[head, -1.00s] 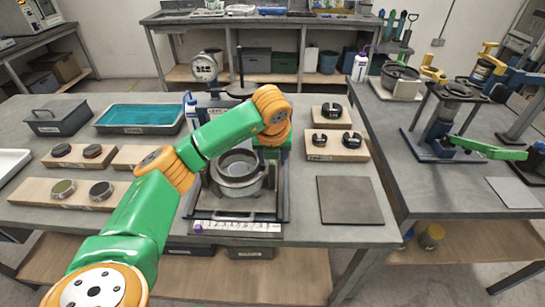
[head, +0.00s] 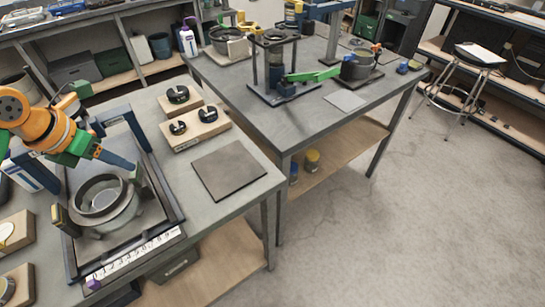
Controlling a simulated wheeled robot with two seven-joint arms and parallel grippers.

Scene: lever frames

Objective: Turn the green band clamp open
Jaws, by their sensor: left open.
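A long green lever (head: 315,75) shows on the right-hand bench. My left gripper (head: 118,161) is at the left, over the near bench beside a grey metal pot (head: 104,203), far from the green lever. It is open, its fingers partly hidden. My right gripper is out of view.
The grey pot stands in a dark frame tray with a ruler strip. Wooden blocks with black knobs (head: 196,129) and a dark square plate (head: 229,169) lie to its right. A light plate (head: 345,101) lies before the green lever. The floor at right is clear; a stool (head: 466,75) stands beyond.

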